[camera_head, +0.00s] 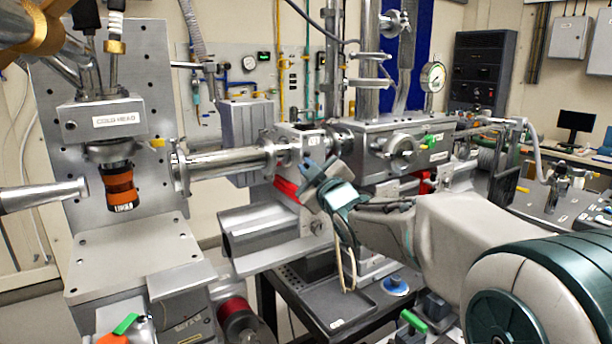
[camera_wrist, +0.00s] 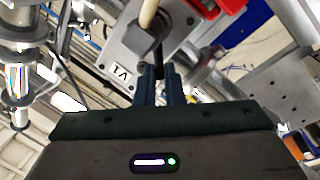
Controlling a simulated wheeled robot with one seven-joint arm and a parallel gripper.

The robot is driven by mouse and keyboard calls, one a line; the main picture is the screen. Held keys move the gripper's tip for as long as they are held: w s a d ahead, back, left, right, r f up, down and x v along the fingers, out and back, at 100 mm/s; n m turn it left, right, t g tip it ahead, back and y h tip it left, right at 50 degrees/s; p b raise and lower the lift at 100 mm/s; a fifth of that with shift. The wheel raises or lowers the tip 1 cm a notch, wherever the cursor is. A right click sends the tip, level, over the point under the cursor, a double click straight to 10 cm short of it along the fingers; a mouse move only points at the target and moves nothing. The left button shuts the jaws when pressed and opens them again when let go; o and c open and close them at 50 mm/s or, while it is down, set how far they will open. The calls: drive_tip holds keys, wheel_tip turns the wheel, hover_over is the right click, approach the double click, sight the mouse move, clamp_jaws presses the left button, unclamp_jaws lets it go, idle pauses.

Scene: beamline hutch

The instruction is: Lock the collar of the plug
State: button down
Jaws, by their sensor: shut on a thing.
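My gripper (camera_head: 322,180) is at the middle of the head view, just in front of the silver block on the beamline. In the wrist view its two dark blue fingers (camera_wrist: 158,74) are close together and shut on the plug. The plug's grey body (camera_wrist: 145,42) shows just beyond the fingertips, with a cream cable (camera_wrist: 149,13) at its end. The cable (camera_head: 345,270) hangs below my gripper in the head view. The fingers hide most of the gripped part, so I cannot tell the collar's turn or how the plug sits in its socket.
A silver block with a label (camera_wrist: 122,70) and a red part (camera_wrist: 218,15) are close to the fingers. A steel beam pipe (camera_head: 230,163) runs left of my gripper. A grey vacuum box (camera_head: 405,150) stands to its right. A dark tray (camera_head: 330,310) lies below.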

sight(314, 155)
drive_tip(key=m+p, duration=0.1)
drive_tip(key=r+m, duration=0.1)
drive_tip(key=m, duration=0.1)
drive_tip(key=d+m+p, duration=0.1)
drive_tip(key=m, duration=0.1)
drive_tip(key=shift+w+d+r+h+p, duration=0.1)
drive_tip(key=shift+w+r+h+p, duration=0.15)
drive_tip(key=shift+w+h+p, duration=0.15)
drive_tip(key=m+p, duration=0.1)
drive_tip(key=d+m+g+p, duration=0.1)
drive_tip(key=shift+w+r+m+h, duration=0.15)
drive_tip(key=shift+w+m+h, duration=0.15)
drive_tip(key=shift+m, duration=0.1)
drive_tip(key=shift+w+d+m+p, duration=0.1)
drive_tip(key=shift+m+p, duration=0.4)
drive_tip(key=shift+p, duration=0.25)
drive_tip(key=shift+f, duration=0.2)
drive_tip(key=c, duration=1.5)
unclamp_jaws()
drive_tip(key=shift+c, duration=0.2)
drive_tip(key=shift+r, duration=0.1)
drive_tip(key=shift+d, duration=0.1)
